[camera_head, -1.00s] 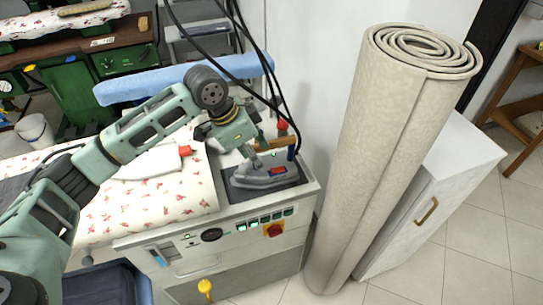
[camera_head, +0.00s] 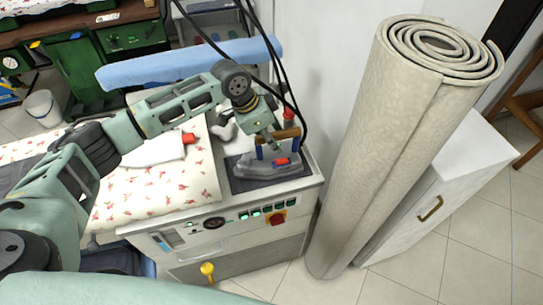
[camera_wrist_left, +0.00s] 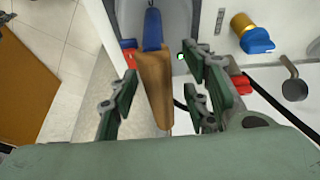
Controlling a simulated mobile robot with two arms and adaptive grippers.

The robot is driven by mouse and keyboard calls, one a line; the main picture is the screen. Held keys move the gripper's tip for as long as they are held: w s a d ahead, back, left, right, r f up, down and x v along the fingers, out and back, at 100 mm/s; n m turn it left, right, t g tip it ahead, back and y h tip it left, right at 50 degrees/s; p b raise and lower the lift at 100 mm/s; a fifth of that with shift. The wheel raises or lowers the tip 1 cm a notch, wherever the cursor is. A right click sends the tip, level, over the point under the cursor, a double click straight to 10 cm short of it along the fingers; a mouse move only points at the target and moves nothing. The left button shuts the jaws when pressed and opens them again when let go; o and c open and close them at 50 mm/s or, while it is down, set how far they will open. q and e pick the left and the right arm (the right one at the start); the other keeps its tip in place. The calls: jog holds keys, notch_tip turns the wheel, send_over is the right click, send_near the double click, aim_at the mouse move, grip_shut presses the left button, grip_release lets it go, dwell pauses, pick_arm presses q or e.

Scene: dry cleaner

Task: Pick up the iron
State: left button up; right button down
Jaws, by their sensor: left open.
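The iron (camera_head: 262,171) is grey with a red part on its body. It sits flat on a dark pad (camera_head: 308,171) at the right end of the ironing station. Its brown wooden handle (camera_head: 287,134) has blue end pieces. My left gripper (camera_head: 268,146) is over the iron by the handle, partly covering it. In the left wrist view, the open left gripper (camera_wrist_left: 160,78) has one finger on each side of the wooden handle (camera_wrist_left: 153,82), with a visible gap at the left finger. My right gripper is not in view.
Black cables (camera_head: 283,75) hang down close to my left arm. A tall rolled carpet (camera_head: 385,150) and a white cabinet (camera_head: 433,195) stand on the right. A floral ironing cover (camera_head: 165,190) lies left of the iron, and a light-blue padded board (camera_head: 190,62) is behind.

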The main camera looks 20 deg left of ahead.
pick_arm(q)
jog(key=shift+s+r, duration=0.1)
jog(key=shift+s, duration=0.05)
jog(key=shift+c, duration=1)
grip_shut()
jog(key=shift+w+d+r, duration=0.1)
jog(key=shift+w+r, duration=0.2)
jog(key=shift+r, duration=0.1)
